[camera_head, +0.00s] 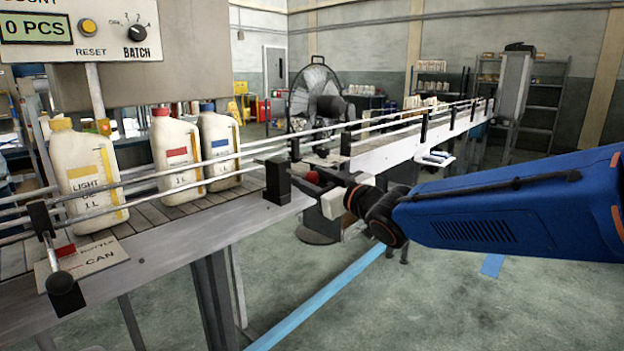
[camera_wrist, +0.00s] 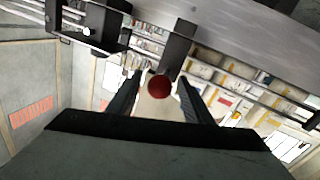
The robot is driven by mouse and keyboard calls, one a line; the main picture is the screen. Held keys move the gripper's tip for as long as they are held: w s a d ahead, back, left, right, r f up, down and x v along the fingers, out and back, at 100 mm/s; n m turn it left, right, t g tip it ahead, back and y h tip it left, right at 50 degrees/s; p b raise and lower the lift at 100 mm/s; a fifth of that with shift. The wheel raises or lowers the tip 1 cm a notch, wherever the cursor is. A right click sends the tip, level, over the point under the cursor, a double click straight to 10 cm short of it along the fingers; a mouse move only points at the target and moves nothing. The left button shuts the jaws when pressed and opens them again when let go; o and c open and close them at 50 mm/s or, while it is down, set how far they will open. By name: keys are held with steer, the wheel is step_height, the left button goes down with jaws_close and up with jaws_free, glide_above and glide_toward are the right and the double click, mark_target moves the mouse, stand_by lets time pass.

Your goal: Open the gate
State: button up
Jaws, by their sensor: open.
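The gate's red ball knob (camera_head: 312,177) is at the side of the conveyor, by the gap between its two sections. In the wrist view the red knob (camera_wrist: 158,86) sits at the end of a dark bar (camera_wrist: 178,48) that joins the rail above. My gripper (camera_wrist: 160,80) is open, with one finger on each side of the knob. Whether the fingers touch it cannot be told. In the head view my gripper (camera_head: 336,192) is just right of the knob, partly hidden by my wrist.
Several white oil bottles (camera_head: 172,158) stand on the left conveyor behind metal guide rails (camera_head: 130,190). A black-knobbed lever (camera_head: 62,282) is at the near left, by a bottle/can plate (camera_head: 92,258). The batch panel (camera_head: 95,38) is above. The floor (camera_head: 430,305) below my arm is clear.

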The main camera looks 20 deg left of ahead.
jaws_close()
steer(key=w+v, duration=0.1)
steer(key=v, duration=0.5)
steer(key=shift+d, duration=0.4)
jaws_free()
steer(key=v, duration=1.7)
steer(key=shift+d, duration=0.2)
steer(key=shift+s, duration=0.1)
